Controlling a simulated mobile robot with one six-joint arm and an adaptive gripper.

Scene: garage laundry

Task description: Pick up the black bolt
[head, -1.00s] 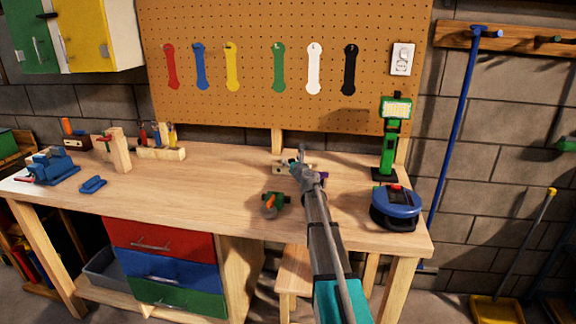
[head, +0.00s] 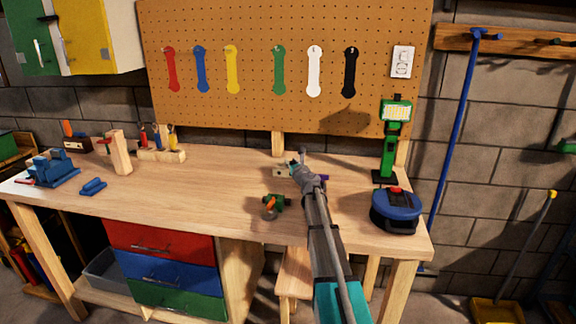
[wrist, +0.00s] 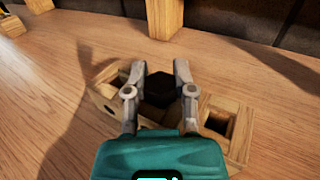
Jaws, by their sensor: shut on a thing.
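The black bolt (wrist: 159,89) shows in the wrist view as a dark, faceted head between my gripper's fingers. My gripper (wrist: 160,75) is shut on it, one grey finger on each side. Below and around it is a wooden block (wrist: 240,118) with square openings. I cannot tell whether the bolt is still in the block or just above it. In the head view my gripper (head: 296,165) is over the block (head: 280,172) on the workbench, and my arm hides the bolt.
A green and orange tool (head: 272,205) lies left of my arm on the workbench (head: 220,185). A blue round device (head: 396,209) stands at the right, with a green stand (head: 388,150) behind it. The bench's middle left is clear.

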